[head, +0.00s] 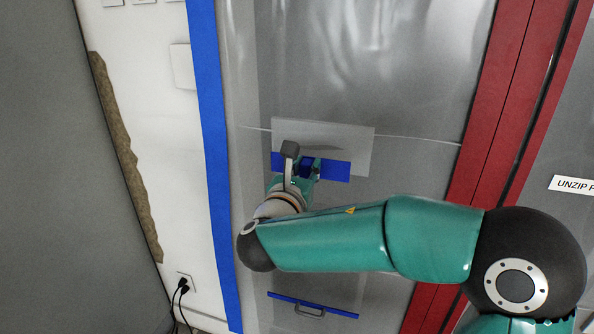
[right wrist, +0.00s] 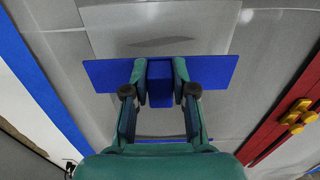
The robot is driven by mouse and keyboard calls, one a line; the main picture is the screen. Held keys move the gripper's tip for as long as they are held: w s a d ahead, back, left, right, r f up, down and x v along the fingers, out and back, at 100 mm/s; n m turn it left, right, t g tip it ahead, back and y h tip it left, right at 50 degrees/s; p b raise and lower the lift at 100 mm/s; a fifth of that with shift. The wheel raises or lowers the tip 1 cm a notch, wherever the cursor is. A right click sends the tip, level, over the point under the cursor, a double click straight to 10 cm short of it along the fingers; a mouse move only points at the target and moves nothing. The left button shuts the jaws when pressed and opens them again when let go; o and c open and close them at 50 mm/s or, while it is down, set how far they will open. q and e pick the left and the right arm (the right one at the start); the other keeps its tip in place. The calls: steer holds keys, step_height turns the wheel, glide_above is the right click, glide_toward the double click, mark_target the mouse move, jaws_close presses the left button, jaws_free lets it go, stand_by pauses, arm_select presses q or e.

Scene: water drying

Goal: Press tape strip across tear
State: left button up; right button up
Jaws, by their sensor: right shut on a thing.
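A translucent rectangular patch (head: 345,136) lies over the middle of the tear (head: 420,139), a thin pale line running across the clear plastic sheet (head: 400,80). My right gripper (head: 303,164) is shut on the block at the middle of a blue tape strip (head: 337,171). In the right wrist view the fingers (right wrist: 160,72) grip the block from both sides, and the strip (right wrist: 215,72) lies level across the lower part of the patch (right wrist: 205,25). I cannot tell whether the strip touches the patch. My left gripper is not in view.
A second blue strip with a grey handle (head: 311,308) sits lower on the sheet. Vertical blue tape (head: 208,130) borders the left side. A red zipper frame (head: 500,90) stands at the right, with yellow pulls (right wrist: 295,115). A plugged outlet (head: 184,283) is low on the left wall.

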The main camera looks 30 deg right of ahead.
mark_target(320, 142)
stand_by(0.4)
steer(key=shift+p+x, duration=0.35)
steer(key=shift+x, duration=3.35)
steer(key=shift+w+d, duration=0.15)
steer(key=shift+r, duration=0.15)
steer(key=shift+w+d, duration=0.4)
steer(key=shift+d, duration=0.1)
steer(key=o, duration=0.9)
steer(key=shift+a, duration=0.1)
